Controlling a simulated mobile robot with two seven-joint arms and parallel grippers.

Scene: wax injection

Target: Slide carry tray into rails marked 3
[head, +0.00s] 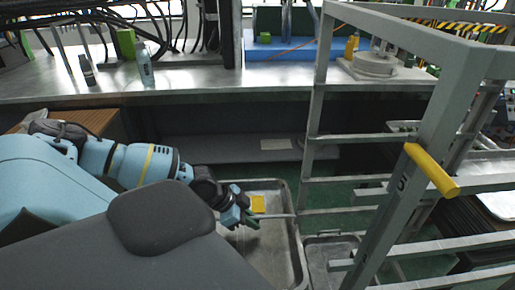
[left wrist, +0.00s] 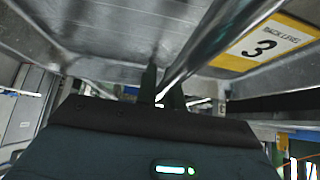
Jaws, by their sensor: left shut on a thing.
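The grey metal carry tray (head: 296,246) is low in front of me, left of the rack, in the head view. My left gripper (head: 251,221) is at the tray, beside a yellow label (head: 258,204). In the left wrist view the label (left wrist: 265,42) reads "RACK LEVEL 3" on the tray's metal (left wrist: 110,25). The left gripper's fingers (left wrist: 163,90) are shut on the tray's metal bar or rim; the exact contact is partly hidden. My right gripper is out of view.
A second tray (head: 333,240) lies low by the rack's foot. A yellow handle (head: 432,171) sticks out from the rack post. Behind stands a metal bench (head: 200,82) with a bottle (head: 145,66) and cables. A wooden-topped surface (head: 90,119) is at left.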

